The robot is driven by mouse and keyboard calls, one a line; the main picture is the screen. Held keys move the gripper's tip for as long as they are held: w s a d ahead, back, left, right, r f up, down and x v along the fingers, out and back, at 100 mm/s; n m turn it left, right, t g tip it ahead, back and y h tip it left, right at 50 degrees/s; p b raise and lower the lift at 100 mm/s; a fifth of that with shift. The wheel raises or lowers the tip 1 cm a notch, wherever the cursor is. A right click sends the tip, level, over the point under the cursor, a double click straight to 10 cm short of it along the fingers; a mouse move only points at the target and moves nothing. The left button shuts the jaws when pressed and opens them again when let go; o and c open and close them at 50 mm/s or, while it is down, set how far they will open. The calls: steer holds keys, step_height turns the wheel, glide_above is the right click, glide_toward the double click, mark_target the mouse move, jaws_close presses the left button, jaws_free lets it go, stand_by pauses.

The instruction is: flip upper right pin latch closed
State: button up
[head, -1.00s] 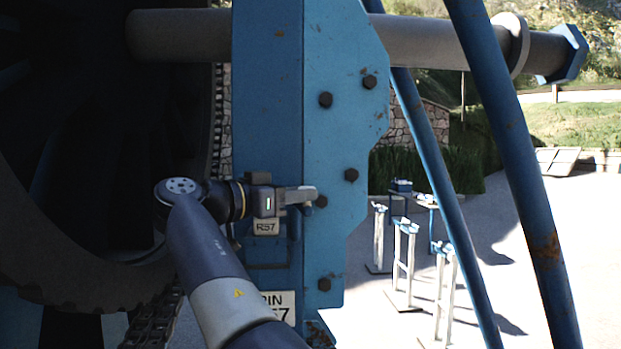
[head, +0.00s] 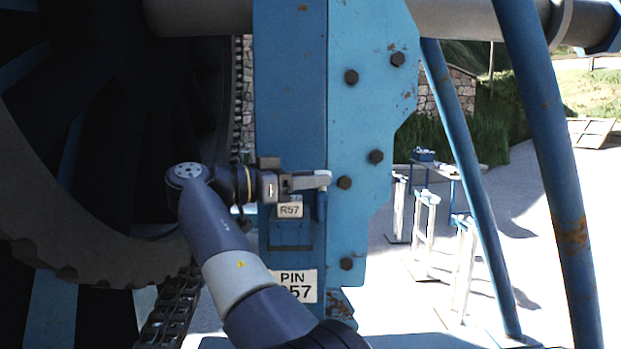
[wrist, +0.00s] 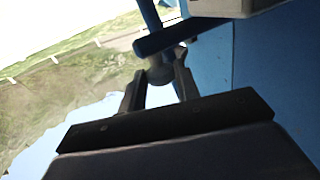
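The upper right pin latch appears as a small blue handle (head: 321,206) hanging beside the R57 label on the blue post, just under my fingertips in the head view. My gripper (head: 312,182) reaches across the post from the left. In the wrist view my gripper (wrist: 160,78) has its two fingers apart. The latch's pivot is mostly hidden.
The blue post (head: 290,90) carries bolts, an R57 plate (head: 289,210) and a PIN sign (head: 297,286). A large dark reel (head: 60,180) and chain (head: 168,308) stand at left. Blue struts (head: 548,150) slant at right. Paved ground with several stands lies beyond.

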steer(key=o, duration=0.4)
steer(key=shift+o, duration=0.2)
steer(key=shift+a, duration=0.1)
steer(key=p+v, duration=0.2)
steer(key=v, duration=0.8)
steer(key=shift+a, duration=0.35)
steer(key=shift+s, duration=0.1)
